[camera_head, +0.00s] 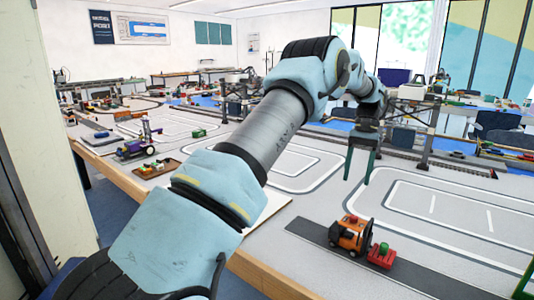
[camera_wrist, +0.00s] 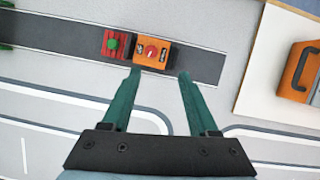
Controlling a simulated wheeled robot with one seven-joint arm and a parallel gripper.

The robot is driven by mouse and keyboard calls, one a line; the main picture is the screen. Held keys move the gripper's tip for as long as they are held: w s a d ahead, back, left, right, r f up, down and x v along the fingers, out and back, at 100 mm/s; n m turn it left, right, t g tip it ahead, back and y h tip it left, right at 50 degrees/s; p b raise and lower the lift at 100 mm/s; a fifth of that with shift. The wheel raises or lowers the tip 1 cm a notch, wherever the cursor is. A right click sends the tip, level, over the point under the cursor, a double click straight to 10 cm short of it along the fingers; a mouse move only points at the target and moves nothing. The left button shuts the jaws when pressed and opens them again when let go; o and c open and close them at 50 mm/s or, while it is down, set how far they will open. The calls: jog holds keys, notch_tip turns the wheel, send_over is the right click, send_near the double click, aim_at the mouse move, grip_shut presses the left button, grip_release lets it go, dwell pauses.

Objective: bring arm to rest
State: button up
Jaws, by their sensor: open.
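My arm stretches from the lower left across the head view, over the table. My gripper (camera_head: 357,182) points down above the white-lined tabletop, behind the toy vehicle in that view. In the wrist view my gripper (camera_wrist: 158,74) has its two green fingers spread apart with nothing between them. An orange toy vehicle (camera_head: 350,234) with a red part carrying a green piece (camera_head: 383,254) sits on a dark grey strip. The same orange vehicle (camera_wrist: 152,52) lies just beyond the fingertips in the wrist view, apart from them as far as I can tell.
The dark strip (camera_head: 430,280) runs along the near table edge. A white board with an orange case (camera_wrist: 300,72) lies beside the strip's end. A purple toy vehicle (camera_head: 138,147) and a brown tray (camera_head: 157,168) stand at the left. Gantry frames stand farther back. The lined tabletop at right is clear.

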jog(key=s+a+r+n+t+h, duration=0.1)
jog(key=s+a+n+t+h, duration=0.15)
jog(key=a, duration=2.15)
jog(key=s+a+f+n+t, duration=0.2)
jog(key=s+a+n, duration=0.1)
jog(key=s+a, duration=1)
jog(key=shift+a+f, duration=0.3)
jog(key=shift+a, duration=0.6)
